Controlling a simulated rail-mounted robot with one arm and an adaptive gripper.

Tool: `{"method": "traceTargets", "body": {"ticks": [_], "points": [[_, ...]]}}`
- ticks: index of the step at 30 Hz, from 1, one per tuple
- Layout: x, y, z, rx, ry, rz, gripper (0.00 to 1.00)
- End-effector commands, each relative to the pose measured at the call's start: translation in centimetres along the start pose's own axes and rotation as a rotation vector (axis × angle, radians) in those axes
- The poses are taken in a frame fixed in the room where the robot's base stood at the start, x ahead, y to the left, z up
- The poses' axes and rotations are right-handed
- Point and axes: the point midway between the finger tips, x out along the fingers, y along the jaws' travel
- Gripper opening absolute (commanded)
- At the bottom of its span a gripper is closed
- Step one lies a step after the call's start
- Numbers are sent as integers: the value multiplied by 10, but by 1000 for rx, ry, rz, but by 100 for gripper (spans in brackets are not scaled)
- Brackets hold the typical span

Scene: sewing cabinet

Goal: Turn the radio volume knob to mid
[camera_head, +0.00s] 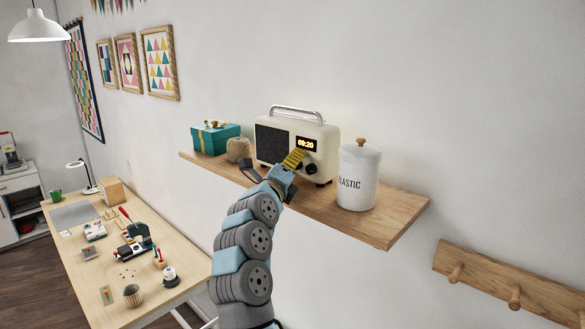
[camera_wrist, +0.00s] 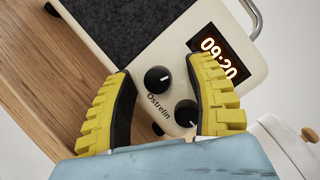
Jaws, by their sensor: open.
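The cream radio (camera_head: 322,135) stands on the wall shelf, with a dark speaker cloth, a handle and a lit display reading 09:20. In the wrist view the radio (camera_wrist: 133,52) is tilted and shows two black knobs. One knob (camera_wrist: 157,79), with a white mark, lies between my fingertips, with gaps on both sides. The other knob (camera_wrist: 186,113) is close to my right finger, which may hide part of it. No label tells which is volume. My gripper (camera_wrist: 161,68) is open, with yellow ribbed fingers; in the head view my gripper (camera_head: 272,164) is at the radio's lower front.
On the wooden shelf (camera_head: 400,205), a white lidded canister (camera_head: 359,180) stands close right of the radio. A twine ball (camera_head: 238,150) and a teal gift box (camera_head: 214,138) sit left. A peg rack (camera_head: 515,285) is lower right; a cluttered worktable (camera_head: 175,275) is lower left.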

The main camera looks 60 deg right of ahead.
Motion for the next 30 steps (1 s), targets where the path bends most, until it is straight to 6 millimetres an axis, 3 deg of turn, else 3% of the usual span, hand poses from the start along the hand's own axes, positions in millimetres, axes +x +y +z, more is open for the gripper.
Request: {"method": "traceTargets", "body": {"ticks": [18,30], "points": [[10,-73,37,0,-2,-1,55],[11,-84,43,-1,-1,-1,55]]}}
